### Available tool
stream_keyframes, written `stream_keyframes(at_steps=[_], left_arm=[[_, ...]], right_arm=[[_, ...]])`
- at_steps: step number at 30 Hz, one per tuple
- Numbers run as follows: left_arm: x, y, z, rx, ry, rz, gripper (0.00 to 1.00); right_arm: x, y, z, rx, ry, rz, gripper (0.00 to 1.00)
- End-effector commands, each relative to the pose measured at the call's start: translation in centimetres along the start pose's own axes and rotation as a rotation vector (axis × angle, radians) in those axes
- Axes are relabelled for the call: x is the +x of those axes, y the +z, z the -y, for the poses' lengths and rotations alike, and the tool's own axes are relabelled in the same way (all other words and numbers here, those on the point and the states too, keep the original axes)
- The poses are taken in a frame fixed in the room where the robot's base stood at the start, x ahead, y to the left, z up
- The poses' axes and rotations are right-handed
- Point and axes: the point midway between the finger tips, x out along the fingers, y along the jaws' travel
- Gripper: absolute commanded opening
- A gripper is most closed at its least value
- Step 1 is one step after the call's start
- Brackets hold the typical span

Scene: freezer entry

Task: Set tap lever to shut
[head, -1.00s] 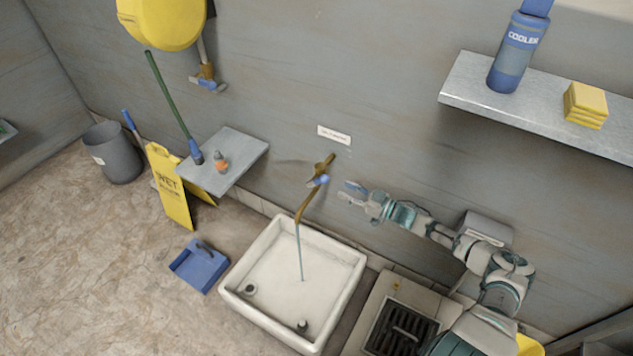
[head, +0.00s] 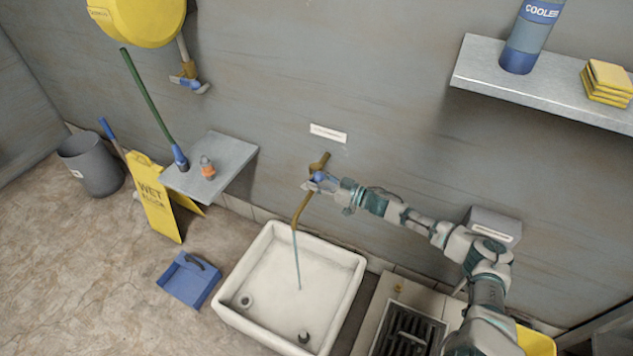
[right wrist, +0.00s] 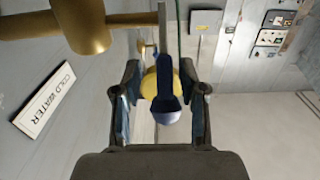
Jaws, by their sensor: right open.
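A brass tap (head: 302,208) sticks out from the wall above a white sink (head: 347,308), and a thin stream of water runs from its spout into the basin. In the right wrist view the tap's brass body (right wrist: 85,25) is at the upper left. Its blue lever (right wrist: 168,80) lies between my open right gripper's fingers (right wrist: 160,108), with a gap on each side. In the head view my right gripper (head: 322,186) is at the tap and hides much of the lever. My left gripper is not in view.
A COLD WATER sign (right wrist: 43,100) is on the wall by the tap. A small wall shelf (head: 225,160) with an orange-and-grey item is to the left. A higher shelf (head: 490,85) holds a blue bottle and yellow blocks.

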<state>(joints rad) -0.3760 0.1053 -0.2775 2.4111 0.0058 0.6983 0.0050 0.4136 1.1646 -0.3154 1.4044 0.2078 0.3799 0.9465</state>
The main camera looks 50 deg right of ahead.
Motion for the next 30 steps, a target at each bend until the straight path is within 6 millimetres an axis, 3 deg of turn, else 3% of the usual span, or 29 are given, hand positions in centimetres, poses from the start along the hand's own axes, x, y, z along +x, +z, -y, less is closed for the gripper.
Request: stream_keyframes(at_steps=[4, 9, 30], left_arm=[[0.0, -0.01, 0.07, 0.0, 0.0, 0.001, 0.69], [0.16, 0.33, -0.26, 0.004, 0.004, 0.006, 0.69], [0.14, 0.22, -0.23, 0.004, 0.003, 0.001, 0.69]], right_arm=[[-0.01, -0.05, 0.04, -0.001, 0.0, 0.0, 0.39], [-0.09, 0.15, -0.15, 0.002, -0.001, -0.001, 0.0], [-0.21, 0.1, -0.33, 0.002, 0.002, -0.011, 0.0]])
